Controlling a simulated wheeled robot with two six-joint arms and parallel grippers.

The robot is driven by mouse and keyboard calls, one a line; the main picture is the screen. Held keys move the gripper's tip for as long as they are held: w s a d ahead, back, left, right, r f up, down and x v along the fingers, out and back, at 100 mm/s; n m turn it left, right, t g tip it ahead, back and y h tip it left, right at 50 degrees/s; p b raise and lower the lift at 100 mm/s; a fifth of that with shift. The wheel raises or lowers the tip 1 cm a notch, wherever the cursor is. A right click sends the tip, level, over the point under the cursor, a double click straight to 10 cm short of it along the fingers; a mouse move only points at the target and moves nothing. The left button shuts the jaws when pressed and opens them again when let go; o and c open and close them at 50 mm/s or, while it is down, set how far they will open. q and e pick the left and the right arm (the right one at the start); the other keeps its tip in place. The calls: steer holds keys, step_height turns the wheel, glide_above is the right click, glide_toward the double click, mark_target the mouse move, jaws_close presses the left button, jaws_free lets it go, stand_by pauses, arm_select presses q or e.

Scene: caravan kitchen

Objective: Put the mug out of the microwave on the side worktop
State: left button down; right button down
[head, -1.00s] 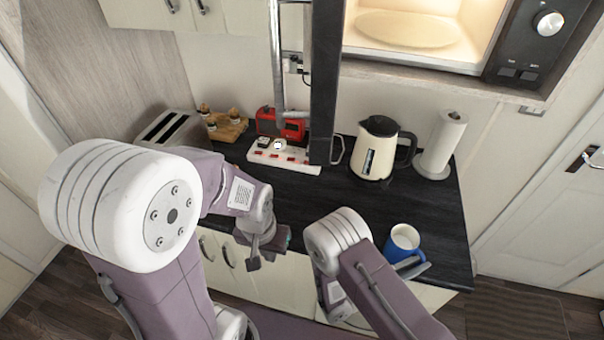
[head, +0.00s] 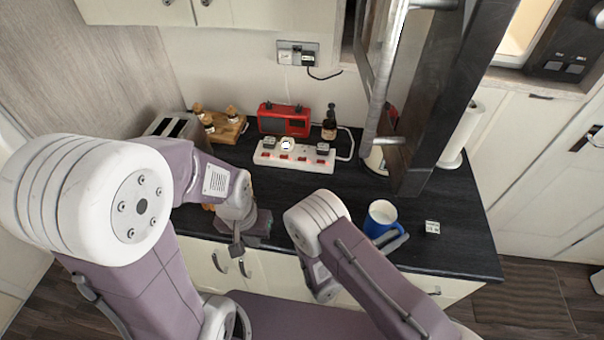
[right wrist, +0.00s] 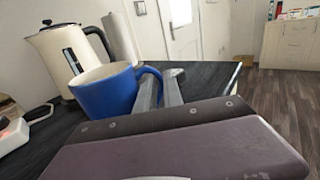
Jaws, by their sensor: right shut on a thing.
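The blue mug (head: 381,218) with a white inside is upright over the dark worktop (head: 465,250), near its front. My right gripper (head: 393,242) is shut on its handle, which also shows in the right wrist view beside the mug (right wrist: 105,92). The mug's base is hidden there, so I cannot tell whether it touches the worktop. The microwave (head: 560,65) is at the upper right, its open door (head: 438,105) standing out in front. Only a strip of its lit inside shows. My left gripper (head: 250,235) is at the worktop's front edge; its jaw opening is unclear.
A power strip (head: 293,154), red radio (head: 285,119), small dark bottle (head: 329,123), spice rack (head: 222,125) and toaster (head: 172,130) stand at the back. The kettle (right wrist: 65,55) is behind the mug. A small white block (head: 432,227) lies right of the mug.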

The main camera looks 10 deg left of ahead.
mark_target(368, 214)
steer(key=shift+w+f+n+t+y, duration=0.1)
steer(key=shift+f+n+t+y, duration=0.2)
steer(key=shift+w+a+t, duration=0.2)
steer(key=shift+w+t, duration=0.1)
steer(key=w+a+n+y+b, duration=0.1)
steer(key=w+a+n+t+y+b, duration=0.1)
steer(key=a+b, duration=0.1)
steer(key=w+a+r+n+t+y+b, duration=0.1)
steer(key=b, duration=0.1)
steer(key=shift+w+a+r+y, duration=0.1)
steer(key=shift+w+a+y, duration=0.2)
steer(key=shift+a, duration=0.05)
steer(key=a+r+y+b, duration=0.1)
steer(key=b, duration=0.2)
steer(key=w+a+r+n+t+y+b, duration=0.1)
steer(key=b, duration=0.2)
steer(key=shift+w+a+r+n+t, duration=0.2)
steer(key=shift+w+n+t, duration=0.1)
step_height(368, 214, up, 6)
steer(key=s+d+n+y+b, duration=0.1)
steer(key=s+y+b, duration=0.1)
steer(key=b, duration=1.1)
steer(key=shift+s+d+t+b, duration=0.15)
steer(key=shift+d+t+b, duration=0.15)
steer(key=shift+d+t, duration=0.1)
